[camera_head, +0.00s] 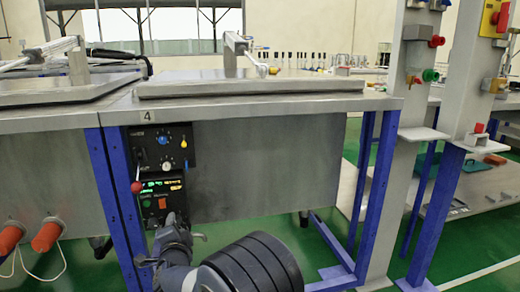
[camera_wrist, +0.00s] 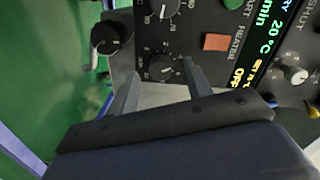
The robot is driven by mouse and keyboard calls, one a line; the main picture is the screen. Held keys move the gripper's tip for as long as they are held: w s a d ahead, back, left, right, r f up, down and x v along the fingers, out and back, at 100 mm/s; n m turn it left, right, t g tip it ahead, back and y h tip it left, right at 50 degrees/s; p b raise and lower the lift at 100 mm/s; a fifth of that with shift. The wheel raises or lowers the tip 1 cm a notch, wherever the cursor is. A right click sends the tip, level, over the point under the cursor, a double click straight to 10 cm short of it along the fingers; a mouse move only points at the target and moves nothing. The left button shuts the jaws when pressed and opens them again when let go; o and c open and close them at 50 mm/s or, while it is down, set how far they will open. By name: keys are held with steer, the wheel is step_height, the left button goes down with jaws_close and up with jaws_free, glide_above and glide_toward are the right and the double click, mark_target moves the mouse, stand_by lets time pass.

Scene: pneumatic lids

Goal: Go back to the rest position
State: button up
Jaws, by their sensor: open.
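My gripper (camera_head: 184,222) is in front of the lower part of the black control panel (camera_head: 180,145) on the workstation marked 4. In the wrist view my gripper (camera_wrist: 160,82) is open, with two grey fingers apart and nothing between them. A black knob (camera_wrist: 158,68) with a scale lies just beyond the fingertips; I cannot tell whether they touch it. An orange-red heater button (camera_wrist: 216,42) and a lit display (camera_wrist: 262,30) reading 20 °C are beside it. The lid (camera_head: 240,86) of the workstation is down.
A red-knobbed lever (camera_head: 136,187) sticks out at the panel's left edge. Blue legs (camera_head: 378,190) and grey posts (camera_head: 400,120) with buttons stand to the right. Two orange plugs (camera_head: 45,236) with cables are at the left. Green floor (camera_head: 330,235) shows under the bench.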

steer(key=p+v, duration=0.3)
steer(key=v, duration=0.7)
steer(key=w+a+n, duration=0.1)
steer(key=w, duration=0.2)
steer(key=w+a+n+b, duration=0.1)
steer(key=w+n, duration=0.1)
steer(key=w, duration=0.2)
steer(key=w+a+n+b, duration=0.1)
steer(key=w, duration=0.2)
steer(key=shift+w+f+n+h, duration=0.2)
steer(key=shift+n+h, duration=0.1)
steer(key=shift+n, duration=0.1)
steer(key=n+p, duration=0.3)
steer(key=n, duration=0.4)
steer(key=n+t+p, duration=0.1)
steer(key=n+p, duration=0.2)
steer(key=n, duration=0.5)
steer(key=shift+f+h, duration=0.15)
steer(key=shift+h, duration=0.25)
